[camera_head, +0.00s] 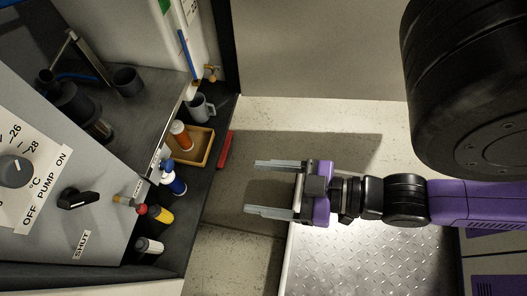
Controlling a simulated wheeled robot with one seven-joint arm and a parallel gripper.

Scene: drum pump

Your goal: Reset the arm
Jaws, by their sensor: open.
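My gripper (262,187) is at the centre of the head view, with its two grey fingers apart and pointing left. Nothing is between the fingers. My purple and black arm runs from it to the right edge. The gripper is over the floor, apart from the bench and its objects on the left.
A wooden tray (207,148) holding an orange-and-white bottle stands on the dark bench, with a grey mug (200,107) behind it. Several bottles (173,184) stand nearer. A panel with a black knob (78,198) is at left. Floor (300,115) beyond my gripper is clear.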

